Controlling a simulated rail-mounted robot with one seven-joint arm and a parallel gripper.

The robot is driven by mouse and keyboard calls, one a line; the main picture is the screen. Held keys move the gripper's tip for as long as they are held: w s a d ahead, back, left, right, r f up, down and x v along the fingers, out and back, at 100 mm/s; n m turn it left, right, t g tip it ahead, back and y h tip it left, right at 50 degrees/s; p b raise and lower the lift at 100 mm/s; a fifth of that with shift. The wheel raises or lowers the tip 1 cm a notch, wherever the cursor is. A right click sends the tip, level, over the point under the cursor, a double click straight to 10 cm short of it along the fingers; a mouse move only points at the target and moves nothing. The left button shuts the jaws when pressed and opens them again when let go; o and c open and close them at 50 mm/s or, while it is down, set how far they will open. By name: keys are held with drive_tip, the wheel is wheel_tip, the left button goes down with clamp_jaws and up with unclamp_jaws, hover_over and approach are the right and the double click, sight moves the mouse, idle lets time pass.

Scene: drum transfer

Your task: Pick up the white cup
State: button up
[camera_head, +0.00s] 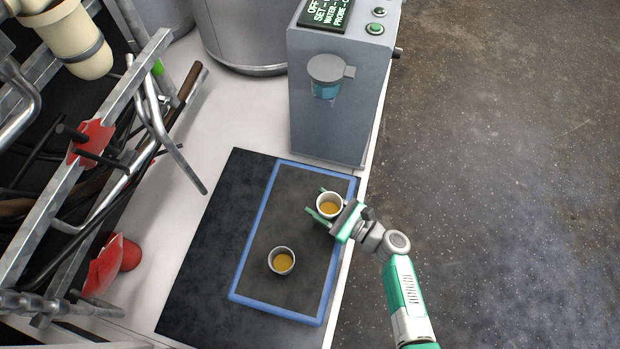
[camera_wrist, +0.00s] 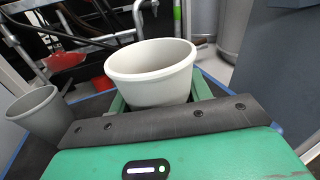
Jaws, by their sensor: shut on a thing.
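A white cup (camera_head: 329,212) with amber liquid is at the upper right of the blue-edged tray area. My gripper (camera_head: 328,205) has its green fingers on both sides of this cup and is shut on it. In the wrist view the cup (camera_wrist: 152,76) stands upright between the fingers, which its body partly hides. A second, greyer cup (camera_head: 281,264) with amber liquid stands lower left on the tray; it also shows at the left of the wrist view (camera_wrist: 42,115). I cannot tell whether the held cup touches the tray.
The blue-rimmed tray (camera_head: 250,247) lies on a black mat (camera_head: 195,270) on the white counter. A grey dispenser machine (camera_head: 330,120) stands just behind it. Metal rails and pipes (camera_head: 150,100) crowd the left. Between the two cups the tray is clear.

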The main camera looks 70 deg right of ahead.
drive_tip(key=shift+a+r+p+v, duration=0.2)
drive_tip(key=shift+p+v, duration=0.1)
drive_tip(key=shift+v, duration=0.9)
drive_tip(key=shift+a+r+p+v, duration=0.1)
drive_tip(key=shift+a+p+v, duration=0.15)
drive_tip(key=shift+v, duration=0.9)
drive_tip(key=shift+a+r+p+v, duration=0.1)
drive_tip(key=shift+a+p+v, duration=0.2)
drive_tip(key=shift+v, duration=0.9)
drive_tip(key=shift+w+d, duration=0.15)
drive_tip(key=shift+w, duration=0.05)
